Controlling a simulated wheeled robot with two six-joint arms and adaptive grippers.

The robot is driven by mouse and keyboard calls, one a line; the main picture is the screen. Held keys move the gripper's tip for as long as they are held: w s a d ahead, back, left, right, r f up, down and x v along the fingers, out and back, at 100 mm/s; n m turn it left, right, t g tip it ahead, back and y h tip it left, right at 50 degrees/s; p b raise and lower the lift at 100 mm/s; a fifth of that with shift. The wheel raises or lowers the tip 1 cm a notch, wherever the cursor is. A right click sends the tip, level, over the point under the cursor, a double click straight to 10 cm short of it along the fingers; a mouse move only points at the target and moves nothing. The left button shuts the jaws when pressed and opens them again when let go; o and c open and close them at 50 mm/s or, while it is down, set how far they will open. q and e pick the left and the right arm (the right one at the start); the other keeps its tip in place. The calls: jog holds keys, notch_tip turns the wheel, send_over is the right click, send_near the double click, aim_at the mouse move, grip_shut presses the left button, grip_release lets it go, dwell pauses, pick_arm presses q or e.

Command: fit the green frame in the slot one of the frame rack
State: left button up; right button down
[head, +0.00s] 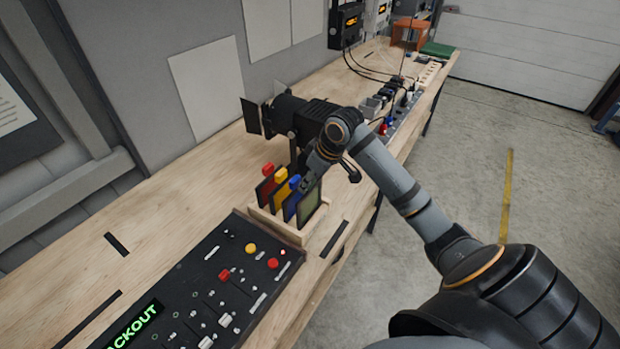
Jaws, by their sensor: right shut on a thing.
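The frame rack (276,226) is a pale wooden block on the workbench, left of and below my right arm's end. Frames with red (266,184), yellow (281,190) and blue (293,200) tabs stand side by side in it. The green frame (309,206), dark-edged with a green pane, is upright at the rack's right end. My right gripper (307,187) is shut on its top; the fingers are small and partly hidden. I cannot tell whether its lower edge is inside a slot or just in front of it. My left gripper is not in view.
A black control desk (200,290) with sliders and buttons lies close in front of the rack. A black stage lamp (305,115) stands just behind it. Small items (395,105) line the bench farther back. The bench's left part (150,220) is mostly clear.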

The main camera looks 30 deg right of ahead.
jog(key=shift+f, duration=1.2)
jog(key=c, duration=0.8)
grip_release()
jog(key=shift+v, duration=6.05)
jog(key=shift+a, duration=0.1)
